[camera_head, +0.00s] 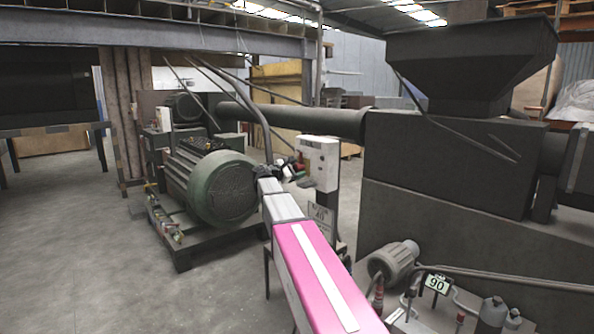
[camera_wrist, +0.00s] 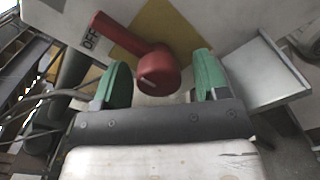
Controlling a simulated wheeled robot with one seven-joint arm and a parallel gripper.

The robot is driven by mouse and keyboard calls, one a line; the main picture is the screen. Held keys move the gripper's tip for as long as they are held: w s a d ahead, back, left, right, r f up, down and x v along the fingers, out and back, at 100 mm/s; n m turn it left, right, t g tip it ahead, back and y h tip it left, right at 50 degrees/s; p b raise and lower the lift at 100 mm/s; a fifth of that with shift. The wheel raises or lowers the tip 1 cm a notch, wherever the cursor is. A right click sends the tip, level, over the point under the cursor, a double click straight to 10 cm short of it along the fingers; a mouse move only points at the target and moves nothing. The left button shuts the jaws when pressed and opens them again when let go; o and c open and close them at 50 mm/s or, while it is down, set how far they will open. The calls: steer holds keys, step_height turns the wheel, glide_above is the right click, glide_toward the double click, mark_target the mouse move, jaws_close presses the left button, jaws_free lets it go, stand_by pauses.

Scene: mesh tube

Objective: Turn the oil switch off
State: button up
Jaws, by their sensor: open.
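The red switch (camera_wrist: 156,72) has a round knob and a lever that points to the upper left in the wrist view. The lever's end lies beside a label (camera_wrist: 91,43) that appears to read OFF. A yellow plate (camera_wrist: 170,32) lies behind the switch on a pale box face. My gripper (camera_wrist: 162,77) is open, with one green finger on each side of the knob. Whether either finger touches it, I cannot tell. In the head view my gripper (camera_head: 286,170) is small and dark beside the white switch box (camera_head: 321,160); the switch is hard to make out there.
A large green motor (camera_head: 212,185) stands left of my arm. A dark machine with a hopper (camera_head: 470,65) stands at the right, with a long pipe (camera_head: 295,118) behind the box. A pale tray-like ledge (camera_wrist: 265,75) juts out right of my gripper. Open floor lies at left.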

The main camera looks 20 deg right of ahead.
steer(key=v, duration=1)
steer(key=shift+s+a, duration=0.15)
steer(key=shift+a, duration=0.05)
steer(key=shift+f, duration=0.15)
